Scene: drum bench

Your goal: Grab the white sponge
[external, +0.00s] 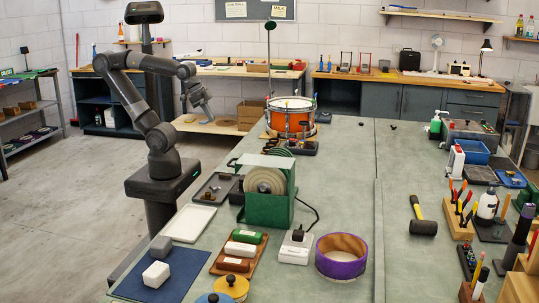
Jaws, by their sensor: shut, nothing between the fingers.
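A white block that looks like the white sponge (156,274) lies on a dark blue mat (185,270) at the front left of the bench. A grey block (160,246) lies just behind it on the same mat. My gripper (208,119) is at the end of my raised arm, well behind and above the mat, beyond the bench's left edge. It is shut and empty, far from the white block. The fingertips are small in this view.
A white tray (188,223) lies behind the mat. A wooden tray (224,268) with colored bars sits to its right. A green machine with a wheel (270,208), a purple-edged ring (341,268) and an orange drum (290,121) stand along the bench.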

